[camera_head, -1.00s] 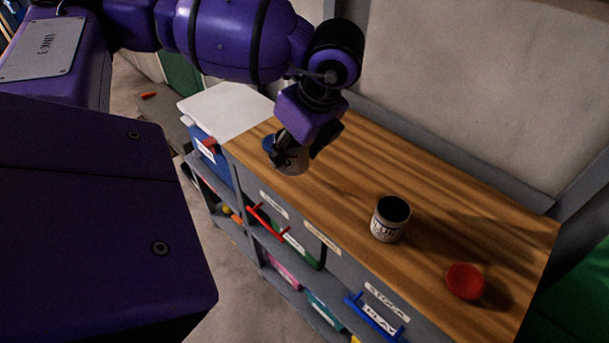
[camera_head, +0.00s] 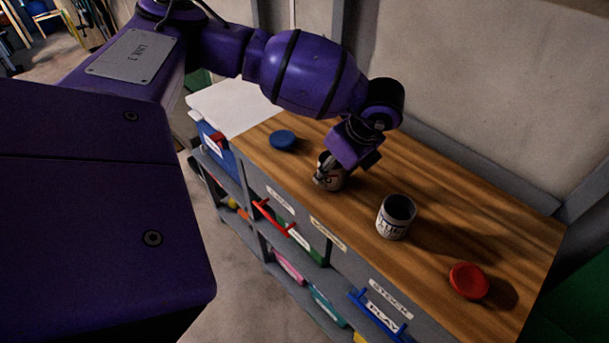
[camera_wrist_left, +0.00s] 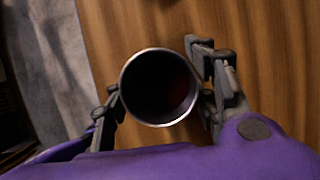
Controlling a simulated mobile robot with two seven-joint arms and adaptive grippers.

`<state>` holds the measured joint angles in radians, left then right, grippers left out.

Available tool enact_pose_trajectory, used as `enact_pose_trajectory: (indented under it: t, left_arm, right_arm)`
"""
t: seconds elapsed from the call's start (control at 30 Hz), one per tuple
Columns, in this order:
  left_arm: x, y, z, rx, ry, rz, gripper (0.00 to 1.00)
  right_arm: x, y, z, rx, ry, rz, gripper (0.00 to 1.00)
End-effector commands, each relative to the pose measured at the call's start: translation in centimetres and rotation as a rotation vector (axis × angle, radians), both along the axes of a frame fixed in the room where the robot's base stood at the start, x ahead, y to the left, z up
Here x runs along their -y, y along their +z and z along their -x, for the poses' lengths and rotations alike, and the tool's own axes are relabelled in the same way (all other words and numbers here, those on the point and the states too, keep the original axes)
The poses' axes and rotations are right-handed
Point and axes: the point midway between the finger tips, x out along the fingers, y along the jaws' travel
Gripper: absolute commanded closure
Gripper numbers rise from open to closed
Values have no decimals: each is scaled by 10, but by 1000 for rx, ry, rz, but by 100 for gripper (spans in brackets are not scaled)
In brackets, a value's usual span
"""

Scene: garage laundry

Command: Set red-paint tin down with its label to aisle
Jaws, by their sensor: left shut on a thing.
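My left gripper (camera_head: 326,170) is shut on a small open tin (camera_head: 331,181) over the wooden bench top (camera_head: 430,175). In the left wrist view the tin (camera_wrist_left: 160,87) sits upright between the two fingers, its round mouth showing a dark, faintly reddish inside. Part of its pale label faces the front edge, but the fingers hide much of it and I cannot read it whole. I cannot tell whether its base touches the wood. My right gripper is not in view.
A second open tin (camera_head: 396,217), its label seeming to read BLUE, stands to the right. A red lid (camera_head: 468,280) lies farther right, a blue lid (camera_head: 283,139) to the left. A white sheet (camera_head: 233,107) covers the left end. Drawer handles (camera_head: 273,217) stick out in front.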

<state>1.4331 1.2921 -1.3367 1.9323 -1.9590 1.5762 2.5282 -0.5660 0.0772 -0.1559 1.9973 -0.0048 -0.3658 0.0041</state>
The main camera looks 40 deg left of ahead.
Motion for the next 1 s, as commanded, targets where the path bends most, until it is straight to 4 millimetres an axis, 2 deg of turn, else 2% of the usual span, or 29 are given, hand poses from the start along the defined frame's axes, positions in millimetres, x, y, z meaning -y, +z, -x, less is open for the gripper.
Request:
enact_pose_trajectory:
  t: [0.2,0.23,0.37,0.77,0.87,1.0]
  left_arm:
    - [0,-2,0,1,0,0,78]
    - [0,-2,0,1,0,0,46]
    - [0,-2,0,0,-1,0,29]
    - [1,2,0,1,-1,0,29]
    - [6,13,-1,3,-2,2,29]
    - [17,40,0,6,-5,2,29]
  right_arm:
    - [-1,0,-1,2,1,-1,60]
    - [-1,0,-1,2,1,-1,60]
    - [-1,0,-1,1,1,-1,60]
    - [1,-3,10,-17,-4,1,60]
    - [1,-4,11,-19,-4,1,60]
    - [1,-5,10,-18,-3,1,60]
